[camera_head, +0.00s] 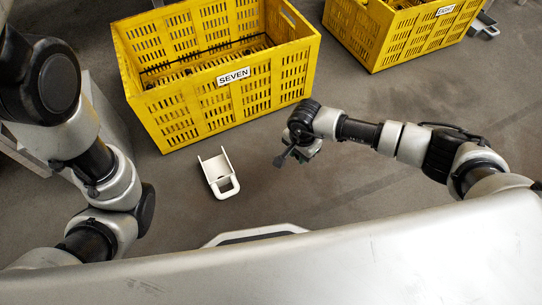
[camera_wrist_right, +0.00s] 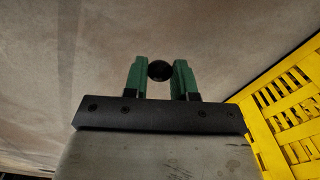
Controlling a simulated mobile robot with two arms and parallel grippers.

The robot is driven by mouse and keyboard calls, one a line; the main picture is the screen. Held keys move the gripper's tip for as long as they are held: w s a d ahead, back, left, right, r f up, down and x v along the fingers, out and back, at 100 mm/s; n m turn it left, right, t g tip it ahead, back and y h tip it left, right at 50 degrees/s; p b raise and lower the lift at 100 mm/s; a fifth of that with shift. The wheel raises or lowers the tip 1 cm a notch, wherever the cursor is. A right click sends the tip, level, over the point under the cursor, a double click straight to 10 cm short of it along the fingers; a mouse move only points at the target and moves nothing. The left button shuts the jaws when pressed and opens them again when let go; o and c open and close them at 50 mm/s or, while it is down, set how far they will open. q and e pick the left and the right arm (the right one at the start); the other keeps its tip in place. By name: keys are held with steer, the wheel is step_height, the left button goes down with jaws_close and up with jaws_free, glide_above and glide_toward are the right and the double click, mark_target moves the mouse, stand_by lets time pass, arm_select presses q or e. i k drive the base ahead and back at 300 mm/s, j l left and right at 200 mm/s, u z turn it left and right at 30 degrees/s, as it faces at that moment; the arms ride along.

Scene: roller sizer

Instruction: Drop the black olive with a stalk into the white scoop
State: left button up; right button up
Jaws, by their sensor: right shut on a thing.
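The white scoop (camera_head: 214,168) lies on the grey floor in front of the yellow crate marked SEVEN, its looped handle pointing toward me. My right gripper (camera_head: 302,152) is to the right of the scoop, apart from it. In the right wrist view its green fingers are shut on a round black olive (camera_wrist_right: 159,70), held at the fingertips. I cannot make out a stalk on it. The olive does not show clearly in the head view. My left arm is at the left of the head view, but its gripper is not in view.
The yellow crate SEVEN (camera_head: 190,117) stands behind the scoop, with dark contents inside. Its yellow wall also shows at the right of the right wrist view (camera_wrist_right: 262,135). Another yellow crate (camera_head: 400,45) stands at the back right. Floor around the scoop is clear.

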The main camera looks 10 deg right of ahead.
mark_target(226, 171)
steer(key=j+z, duration=0.35)
steer(key=j, duration=0.7)
steer(key=j+z, duration=0.35)
steer(key=j, duration=0.7)
